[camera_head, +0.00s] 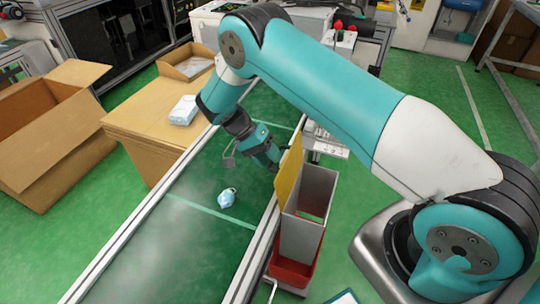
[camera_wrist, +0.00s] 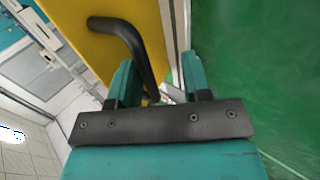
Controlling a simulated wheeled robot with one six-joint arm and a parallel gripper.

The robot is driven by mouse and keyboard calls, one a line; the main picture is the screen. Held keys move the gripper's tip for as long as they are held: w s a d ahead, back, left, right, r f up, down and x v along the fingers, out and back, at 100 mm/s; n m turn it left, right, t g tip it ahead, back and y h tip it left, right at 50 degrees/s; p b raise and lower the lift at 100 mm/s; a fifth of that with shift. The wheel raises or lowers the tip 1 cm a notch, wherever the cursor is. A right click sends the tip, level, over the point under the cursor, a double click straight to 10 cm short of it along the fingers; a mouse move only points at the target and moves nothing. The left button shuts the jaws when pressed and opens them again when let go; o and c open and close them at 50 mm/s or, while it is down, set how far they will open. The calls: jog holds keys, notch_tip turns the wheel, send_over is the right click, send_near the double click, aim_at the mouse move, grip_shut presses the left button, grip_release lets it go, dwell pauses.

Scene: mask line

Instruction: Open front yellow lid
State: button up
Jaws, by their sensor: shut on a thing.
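The yellow lid (camera_head: 288,171) stands steeply raised along the left side of a grey bin (camera_head: 308,213), whose top is uncovered. The lid fills the upper middle of the wrist view (camera_wrist: 92,48), with a bent black handle (camera_wrist: 140,47) on it. My gripper (camera_head: 272,161) is at the lid's left face, over the conveyor side. In the wrist view my gripper (camera_wrist: 158,82) has its teal fingers either side of the handle's lower end and is shut on it. The exact contact is partly hidden by the gripper body.
A green conveyor (camera_head: 180,245) with metal rails runs left of the bin; a pale blue mask (camera_head: 227,197) lies on it. A red container (camera_head: 292,272) is at the bin's foot. Cardboard boxes (camera_head: 55,125) stand at the left. Green floor is open at the right.

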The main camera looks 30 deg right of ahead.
jog(key=shift+d+r, duration=0.2)
jog(key=p+v, duration=0.2)
jog(key=v, duration=0.5)
jog(key=shift+r, duration=0.15)
jog(key=shift+a, duration=0.1)
jog(key=shift+w+r, duration=0.1)
dwell(0.4)
